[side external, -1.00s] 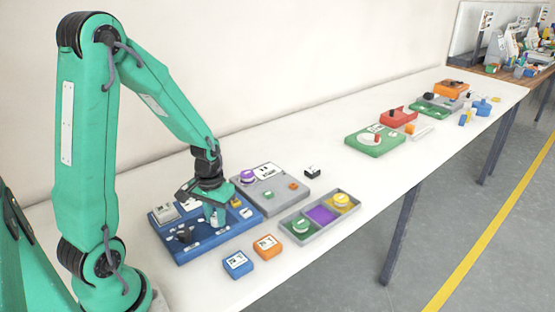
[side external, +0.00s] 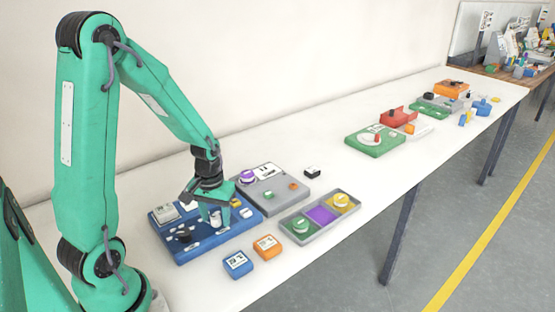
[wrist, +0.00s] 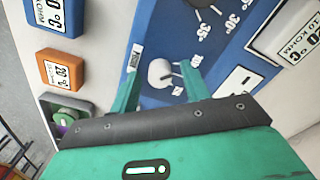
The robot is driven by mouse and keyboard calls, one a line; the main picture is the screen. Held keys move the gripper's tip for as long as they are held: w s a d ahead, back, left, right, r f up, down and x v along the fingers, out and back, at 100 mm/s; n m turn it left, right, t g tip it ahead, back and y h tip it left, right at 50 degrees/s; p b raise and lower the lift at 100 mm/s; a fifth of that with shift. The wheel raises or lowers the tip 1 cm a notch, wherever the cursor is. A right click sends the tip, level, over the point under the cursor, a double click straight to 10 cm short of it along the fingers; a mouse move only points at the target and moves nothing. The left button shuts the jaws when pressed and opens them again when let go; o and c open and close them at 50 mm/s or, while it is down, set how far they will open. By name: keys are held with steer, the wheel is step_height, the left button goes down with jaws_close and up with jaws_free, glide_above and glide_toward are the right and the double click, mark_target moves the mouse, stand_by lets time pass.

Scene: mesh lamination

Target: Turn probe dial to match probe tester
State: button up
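A blue panel (side external: 195,250) lies flat on the table below my gripper (side external: 217,216). A pale dial (wrist: 158,74) with a dark pointer is on this panel; it also shows between the fingers in the side view (side external: 215,219). My gripper is open, one green finger on each side of the dial, with a visible gap in the wrist view (wrist: 161,78). A black dial (wrist: 202,3) with 30° and 35° marks sits beyond it on the same panel. A white display (wrist: 290,32) reading °C and KOHM is at the right; which part is the tester is unclear.
An orange block (side external: 267,247) and a blue block (side external: 238,264) with labels stand in front of the panel. A grey panel (side external: 280,197) with a purple knob and a grey tray (side external: 320,228) are to the right. Table beyond is partly clear.

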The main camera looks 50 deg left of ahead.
mark_target(216, 217)
steer(key=shift+r, duration=0.15)
steer(key=shift+r, duration=3.75)
steer(key=shift+r, duration=0.1)
steer(key=shift+d+r+m, duration=0.3)
steer(key=shift+d+r, duration=0.1)
steer(key=shift+r, duration=0.1)
steer(key=s+d+r+m+t, duration=0.5)
steer(key=s+d+r+m, duration=0.1)
steer(key=d+r, duration=0.5)
steer(key=shift+s+r+t, duration=0.2)
steer(key=shift+r+t, duration=0.1)
steer(key=shift+r, duration=0.35)
